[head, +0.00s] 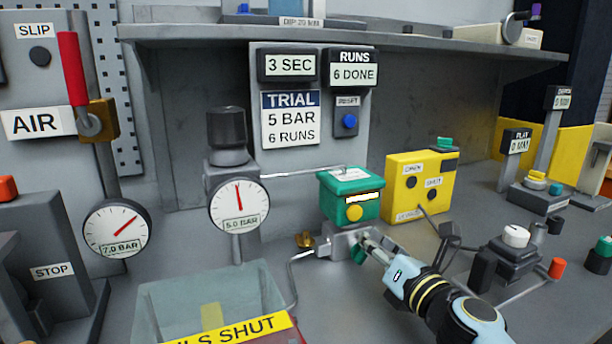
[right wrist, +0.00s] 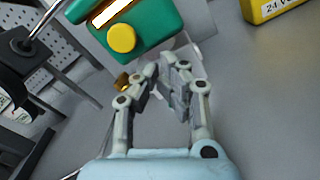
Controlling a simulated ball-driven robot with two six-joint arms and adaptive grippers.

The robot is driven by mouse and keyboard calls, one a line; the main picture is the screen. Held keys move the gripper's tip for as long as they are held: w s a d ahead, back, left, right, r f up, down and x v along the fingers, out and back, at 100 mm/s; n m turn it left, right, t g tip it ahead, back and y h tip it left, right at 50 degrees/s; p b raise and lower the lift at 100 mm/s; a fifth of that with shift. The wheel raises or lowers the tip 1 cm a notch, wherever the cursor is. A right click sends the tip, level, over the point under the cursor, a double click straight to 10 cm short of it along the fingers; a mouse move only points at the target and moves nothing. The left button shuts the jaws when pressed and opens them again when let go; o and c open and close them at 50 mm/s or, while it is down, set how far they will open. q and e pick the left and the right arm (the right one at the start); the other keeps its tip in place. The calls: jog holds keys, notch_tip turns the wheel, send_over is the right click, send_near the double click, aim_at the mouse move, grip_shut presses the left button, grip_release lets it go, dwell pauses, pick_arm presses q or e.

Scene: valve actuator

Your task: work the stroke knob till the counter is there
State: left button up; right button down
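The green actuator box (head: 350,190) with a round yellow knob (head: 354,213) and a lit strip sits on a grey valve body. The yellow knob also shows in the right wrist view (right wrist: 121,38). No label reading "stroke" is legible, so I cannot tell which knob is the stroke knob. A counter (head: 353,70) reads "RUNS 6 DONE". My right gripper (head: 368,244) is low in front of the valve body, by a small green part (head: 357,251). In the right wrist view its fingertips (right wrist: 161,70) are close together, below the yellow knob. My left gripper is out of view.
A trial card (head: 290,119) reads "5 BAR 6 RUNS". A dial gauge (head: 238,205) reads 5.0 bar. A yellow switch box (head: 418,187) stands right of the actuator. A clear bin (head: 165,300) is at front left. A knobbed block (head: 514,245) stands right of my arm.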

jog(key=shift+f, duration=0.3)
jog(key=shift+d+f, duration=0.1)
jog(key=shift+d, duration=0.15)
dwell(0.4)
jog(key=shift+w+d+f+b, duration=0.1)
jog(key=shift+w+d+b, duration=0.05)
jog(key=shift+d+b, duration=0.2)
jog(key=shift+d+r+p, duration=0.2)
jog(key=shift+r+p, duration=0.25)
jog(key=shift+p, duration=0.05)
jog(key=p+v, duration=0.1)
jog(key=v, duration=0.4)
jog(key=shift+s, duration=0.4)
